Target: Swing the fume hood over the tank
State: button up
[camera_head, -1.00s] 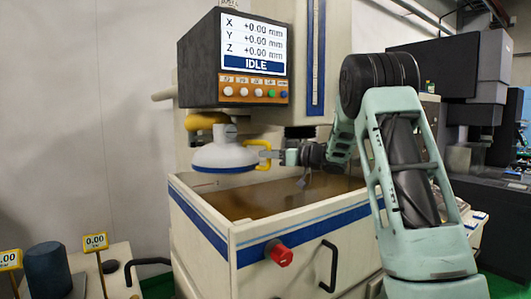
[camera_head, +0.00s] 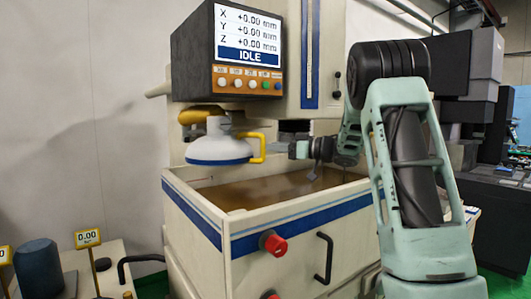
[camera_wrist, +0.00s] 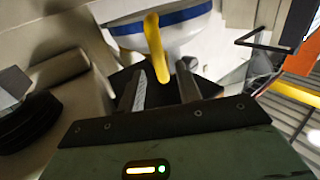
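The fume hood (camera_head: 220,150) is a white dome with a blue rim, hanging below the control box at the tank's rear left. From this angle it overlaps the tank's back left rim. Its yellow handle (camera_head: 259,148) is on its right side. The tank (camera_head: 205,222) is cream with a blue stripe and holds brown liquid. My gripper (camera_head: 289,150) is right of the handle, with a visible gap. In the wrist view my gripper (camera_wrist: 161,85) has its fingers apart, the yellow handle (camera_wrist: 155,42) just beyond and between them. The hood (camera_wrist: 185,14) is behind it.
The control box (camera_head: 228,55) reads IDLE and hangs above the hood. A red knob (camera_head: 273,243) and a black handle (camera_head: 324,258) are on the tank front. A side table with a dark cylinder (camera_head: 39,268) stands at the left. Dark machinery (camera_head: 480,75) stands at the right.

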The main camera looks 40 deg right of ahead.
jog(key=b+v, duration=0.4)
jog(key=v, duration=0.8)
jog(key=shift+s, duration=0.25)
